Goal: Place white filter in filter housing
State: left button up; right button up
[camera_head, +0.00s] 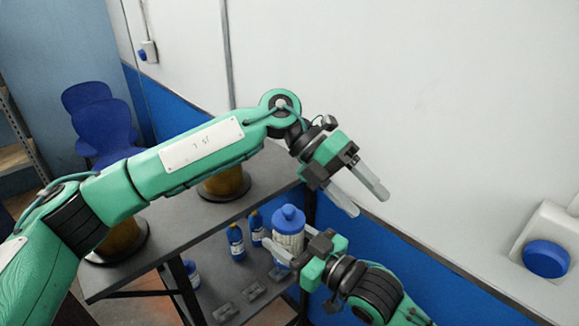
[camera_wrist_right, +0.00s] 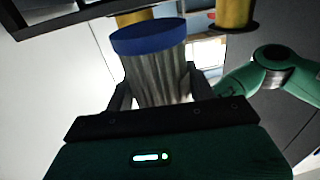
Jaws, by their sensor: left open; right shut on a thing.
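The white filter (camera_head: 287,240) is a pale ribbed cylinder with a blue cap, held upright in the head view. My right gripper (camera_head: 288,250) is shut on its sides, below the cap. In the right wrist view the filter's ribbed body (camera_wrist_right: 158,78) stands between the two fingers (camera_wrist_right: 158,92), with the blue cap at the far end. My left gripper (camera_head: 371,205) is open and empty, up and to the right of the filter, its fingers pointing down and right. I cannot make out with certainty which thing is the filter housing.
A dark bench (camera_head: 190,222) carries brass-coloured cylinders (camera_head: 224,184), partly behind my left arm. Small blue bottles (camera_head: 236,241) and grey blocks (camera_head: 254,290) are at a lower level. A white wall (camera_head: 420,90) stands behind. A blue-capped wall fitting (camera_head: 546,258) is at right; blue chairs (camera_head: 102,120) stand at left.

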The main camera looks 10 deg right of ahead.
pick_arm(q)
jog(key=a+r+t+y, duration=0.1)
jog(key=a+t+y, duration=0.2)
jog(key=a+y, duration=0.15)
notch_tip(320, 180, up, 4)
jog(key=t+y, duration=0.4)
send_over(290, 221)
jog(key=shift+w+f+m, duration=0.2)
jog(key=shift+w+m, duration=0.05)
jog(key=shift+m, duration=0.05)
jog(key=shift+f+t, duration=0.3)
jog(key=shift+f, duration=0.25)
notch_tip(290, 221, down, 11)
jog(key=shift+r, duration=0.1)
jog(key=c, duration=0.9)
jog(key=shift+c, duration=0.6)
pick_arm(e)
jog(key=o, duration=1.4)
jog(key=shift+o, duration=0.2)
